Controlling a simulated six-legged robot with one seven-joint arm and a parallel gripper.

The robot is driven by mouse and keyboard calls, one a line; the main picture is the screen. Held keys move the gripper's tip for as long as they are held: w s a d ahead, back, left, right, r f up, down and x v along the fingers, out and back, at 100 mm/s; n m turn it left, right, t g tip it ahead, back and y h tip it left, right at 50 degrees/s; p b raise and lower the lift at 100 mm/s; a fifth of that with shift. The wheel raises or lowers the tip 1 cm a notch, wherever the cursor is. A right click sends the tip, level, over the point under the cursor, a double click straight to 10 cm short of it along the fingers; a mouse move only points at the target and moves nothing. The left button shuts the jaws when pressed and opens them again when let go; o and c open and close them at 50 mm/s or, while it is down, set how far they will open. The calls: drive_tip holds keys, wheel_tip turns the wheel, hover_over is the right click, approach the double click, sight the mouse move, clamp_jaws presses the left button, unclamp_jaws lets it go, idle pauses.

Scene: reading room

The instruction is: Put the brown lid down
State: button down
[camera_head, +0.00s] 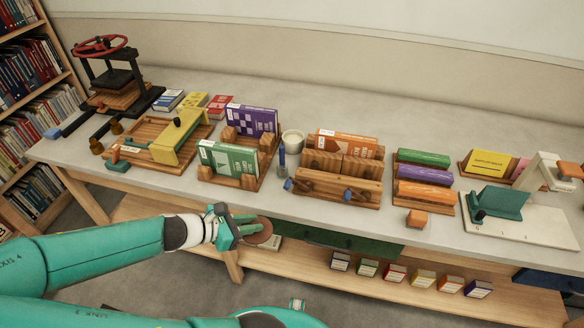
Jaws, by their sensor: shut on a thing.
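My gripper (240,231) is in the head view, in front of the table's front edge and below its top. It is shut on the brown lid (259,233), a small round brown disc at its tips. The lid is held in the air, clear of the table top. The gripper's fingers hide part of the lid. A white cup (292,141) stands open on the table behind a small blue-capped bottle.
The long grey table (330,215) carries a press (112,82), wooden book racks (340,190), coloured rolls (424,175) and a white stand (545,222). A lower wooden shelf (330,268) holds several small boxes. Bare table top shows along the front edge.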

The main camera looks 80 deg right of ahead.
drive_tip(key=d, duration=0.5)
drive_tip(key=s+d, duration=0.1)
drive_tip(key=d, duration=0.9)
drive_tip(key=shift+s+d, duration=0.15)
drive_tip(key=shift+s, duration=0.05)
drive_tip(key=shift+f, duration=1.75)
drive_tip(key=c, duration=1.3)
unclamp_jaws()
drive_tip(key=v, duration=1.2)
